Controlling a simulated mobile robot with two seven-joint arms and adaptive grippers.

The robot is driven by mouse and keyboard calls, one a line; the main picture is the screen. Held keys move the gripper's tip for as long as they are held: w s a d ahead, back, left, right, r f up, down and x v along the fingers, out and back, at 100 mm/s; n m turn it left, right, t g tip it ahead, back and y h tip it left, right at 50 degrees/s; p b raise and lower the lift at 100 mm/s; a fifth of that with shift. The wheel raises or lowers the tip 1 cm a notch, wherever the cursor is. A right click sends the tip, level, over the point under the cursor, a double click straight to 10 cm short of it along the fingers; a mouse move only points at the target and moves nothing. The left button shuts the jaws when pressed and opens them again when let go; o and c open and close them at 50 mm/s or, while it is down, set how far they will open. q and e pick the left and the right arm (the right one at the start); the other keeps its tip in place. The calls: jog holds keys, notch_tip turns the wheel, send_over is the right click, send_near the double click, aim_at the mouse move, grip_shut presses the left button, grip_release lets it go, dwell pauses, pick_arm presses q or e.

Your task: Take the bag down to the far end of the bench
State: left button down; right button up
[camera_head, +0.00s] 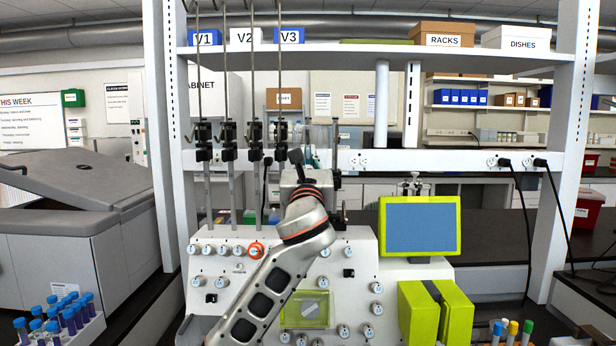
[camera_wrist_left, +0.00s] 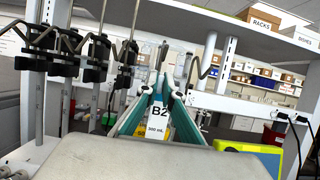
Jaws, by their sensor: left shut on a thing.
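My left gripper (camera_wrist_left: 160,97) is shut on a bag (camera_wrist_left: 157,122) with a white label reading "B2 300 mL". The teal fingers close on it from both sides in the left wrist view. In the head view my left arm rises from the bottom centre and hides nearly all of the bag. The gripper is up in front of the rear rail, above the white cell processor (camera_head: 215,262). The dark bench (camera_head: 500,228) shows to the right of the machine, partly covered. My right gripper is not in view.
Several metal rods with black clamps (camera_head: 228,140) stand close to the left of the gripper. A green-framed screen (camera_head: 420,226) and a lime-green block (camera_head: 455,312) are on the right. A white upright post (camera_head: 565,150) stands further right. A tube rack (camera_head: 85,330) is at lower left.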

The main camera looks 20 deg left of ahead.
pick_arm(q)
jog(key=shift+s+d+r, duration=0.25)
jog(key=shift+s+r, duration=0.45)
jog(key=shift+s, duration=0.05)
jog(key=shift+s+d+r, duration=0.1)
jog(key=shift+s+d, duration=0.1)
jog(key=shift+s, duration=0.45)
jog(key=shift+s+d+r, duration=0.1)
jog(key=shift+s+d, duration=0.05)
jog(key=shift+s, duration=0.45)
jog(key=shift+s+d+r, duration=0.1)
jog(key=shift+s+d, duration=0.15)
jog(key=shift+s, duration=0.65)
jog(key=shift+s+d+f, duration=0.1)
jog(key=shift+s+d, duration=0.2)
jog(key=shift+s, duration=0.65)
jog(key=shift+s+d+r, duration=0.1)
jog(key=shift+s+d, duration=0.15)
jog(key=shift+s, duration=0.65)
